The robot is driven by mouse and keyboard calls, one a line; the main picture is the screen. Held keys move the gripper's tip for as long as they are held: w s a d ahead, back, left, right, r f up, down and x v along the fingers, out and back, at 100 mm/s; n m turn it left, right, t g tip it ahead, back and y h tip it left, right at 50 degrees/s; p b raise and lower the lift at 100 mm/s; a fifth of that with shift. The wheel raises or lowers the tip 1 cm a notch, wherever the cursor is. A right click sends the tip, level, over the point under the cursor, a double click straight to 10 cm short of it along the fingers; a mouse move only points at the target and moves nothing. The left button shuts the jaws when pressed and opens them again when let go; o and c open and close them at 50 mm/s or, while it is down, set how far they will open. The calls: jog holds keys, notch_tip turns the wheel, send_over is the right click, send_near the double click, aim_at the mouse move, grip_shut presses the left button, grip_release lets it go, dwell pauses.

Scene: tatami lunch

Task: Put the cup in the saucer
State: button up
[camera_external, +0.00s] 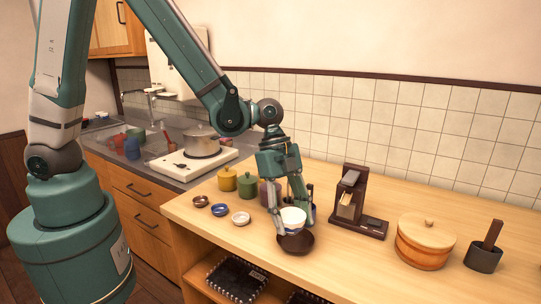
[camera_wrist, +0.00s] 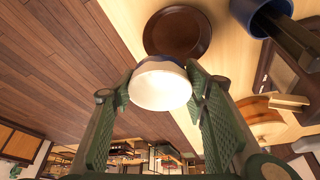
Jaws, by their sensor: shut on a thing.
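A white cup (camera_external: 292,219) with a blue pattern is held between the fingers of my gripper (camera_external: 292,208). In the wrist view the cup (camera_wrist: 160,88) shows its white inside, with my gripper (camera_wrist: 160,90) shut on it from both sides. The dark brown saucer (camera_external: 296,243) rests on the wooden counter just below the cup in the external view. In the wrist view the saucer (camera_wrist: 178,33) shows beyond the cup and looks empty. The cup hides part of its near edge. I cannot tell whether the cup touches the saucer.
Small bowls, including a blue one (camera_external: 221,210) and a white one (camera_external: 241,218), sit left of the cup. A yellow jar (camera_external: 227,179) and a green jar (camera_external: 248,184) stand behind. A dark wooden stand (camera_external: 357,222) and a round wooden tub (camera_external: 425,243) are right. The counter's front edge is close.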

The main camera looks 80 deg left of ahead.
aim_at(291, 229)
dwell(0.3)
jog(key=shift+f, duration=2.05)
jog(key=shift+f+b, duration=0.65)
jog(key=shift+b, duration=0.15)
jog(key=o, duration=0.9)
jog(key=shift+r, duration=0.1)
jog(key=shift+r, duration=0.1)
jog(key=shift+a+r+p, duration=0.1)
jog(key=shift+r+p, duration=0.65)
jog(key=shift+p+v, duration=0.4)
jog(key=shift+v, duration=5.3)
